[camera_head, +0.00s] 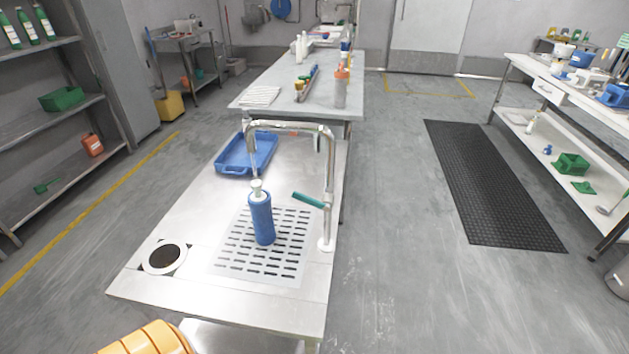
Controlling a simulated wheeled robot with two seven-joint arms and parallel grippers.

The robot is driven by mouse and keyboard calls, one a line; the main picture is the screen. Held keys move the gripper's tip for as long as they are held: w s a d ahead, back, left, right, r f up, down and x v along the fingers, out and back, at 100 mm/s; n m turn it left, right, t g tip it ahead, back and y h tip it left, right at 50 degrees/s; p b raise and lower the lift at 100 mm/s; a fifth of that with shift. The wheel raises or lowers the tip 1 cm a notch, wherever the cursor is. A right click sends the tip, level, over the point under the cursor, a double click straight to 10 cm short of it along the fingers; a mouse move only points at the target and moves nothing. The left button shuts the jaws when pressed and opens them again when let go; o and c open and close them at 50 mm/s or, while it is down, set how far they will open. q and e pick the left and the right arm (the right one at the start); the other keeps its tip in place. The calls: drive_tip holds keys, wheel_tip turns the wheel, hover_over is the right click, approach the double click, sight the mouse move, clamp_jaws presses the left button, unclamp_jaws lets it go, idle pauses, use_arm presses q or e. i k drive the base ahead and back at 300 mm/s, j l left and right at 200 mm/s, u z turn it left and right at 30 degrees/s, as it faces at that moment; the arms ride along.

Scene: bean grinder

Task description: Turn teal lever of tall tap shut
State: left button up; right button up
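The tall tap (329,180) is a chrome arch standing at the right edge of the steel sink counter (180,225). Its spout comes down on the left, above a blue bottle. The teal lever (308,200) sticks out to the left from the tap's upright, roughly level and tilted slightly. The blue bottle (262,218) with a pale top stands upright on the slotted drain grate (232,250). I cannot tell whether water runs from the spout. Neither of my grippers is in view.
A blue tray (232,170) lies on the counter behind the bottle. A round dark opening (165,257) is at the front left. A worktable (325,105) with several items stands beyond. Open floor and a black mat (490,190) lie to the right.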

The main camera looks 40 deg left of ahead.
sight(325, 207)
drive_tip(key=u, duration=1.25)
